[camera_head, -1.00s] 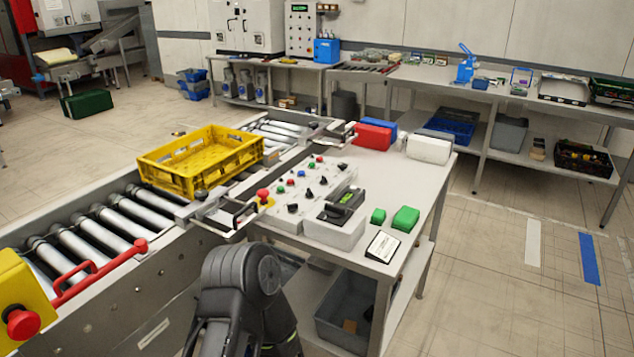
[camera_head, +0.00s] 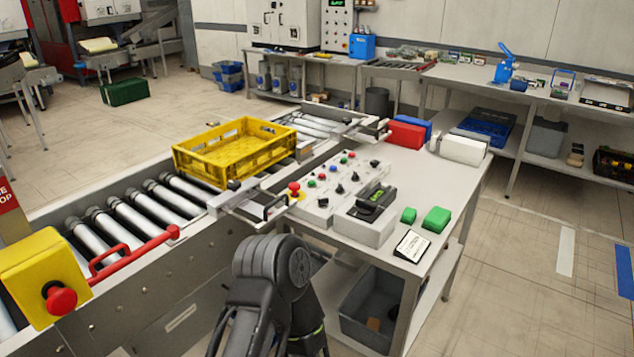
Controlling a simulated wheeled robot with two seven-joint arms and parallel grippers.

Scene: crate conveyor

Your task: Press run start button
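The control panel (camera_head: 318,208) is a pale box on the near end of the table, with several small red, green, blue and black buttons and knobs on its sloped top. A red mushroom button (camera_head: 294,188) stands at its left corner. Which button is run start cannot be read. A yellow crate (camera_head: 232,160) rests on the roller conveyor left of the panel. One dark arm of mine comes up from the bottom middle, just in front of the table; its gripper does not show. The other gripper is not in view either.
A grey box with a black device (camera_head: 370,205), green blocks (camera_head: 436,220) and a small sign (camera_head: 412,246) lie right of the panel. Red (camera_head: 405,135) and white (camera_head: 462,150) boxes stand behind. A yellow box with a red button (camera_head: 45,278) and a red handle flank the conveyor.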

